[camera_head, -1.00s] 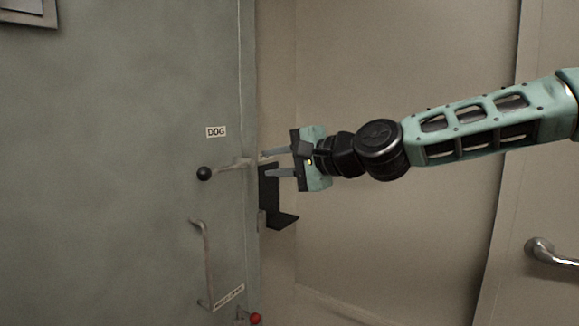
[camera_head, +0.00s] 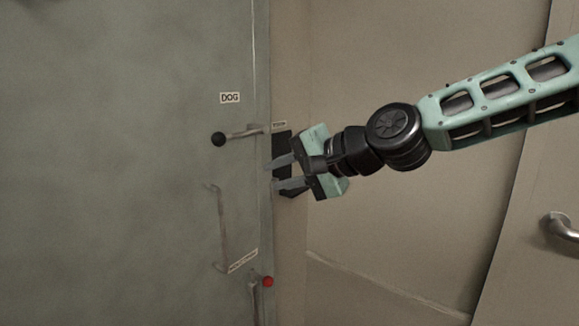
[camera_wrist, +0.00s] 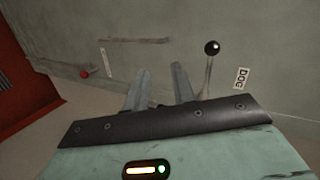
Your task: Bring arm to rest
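My gripper (camera_head: 272,176) is open and empty in the head view, its two fingers apart and pointing left toward the edge of a grey-green door (camera_head: 120,160). My arm reaches in from the right. A lever with a black ball knob (camera_head: 218,139) sits on the door under a DOG label (camera_head: 230,98), up and left of my fingers. In the wrist view my gripper (camera_wrist: 160,82) shows both fingers apart with nothing between them. The black knob (camera_wrist: 211,47) and its lever stand beyond the right finger. I cannot tell how near the fingers are to the lever.
A dark bracket (camera_head: 281,148) is partly hidden behind my gripper. A long pull handle (camera_head: 221,230) and a red knob (camera_head: 268,282) are lower on the door. A metal handle (camera_head: 562,228) is at the far right. A beige wall (camera_head: 400,245) lies behind my arm.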

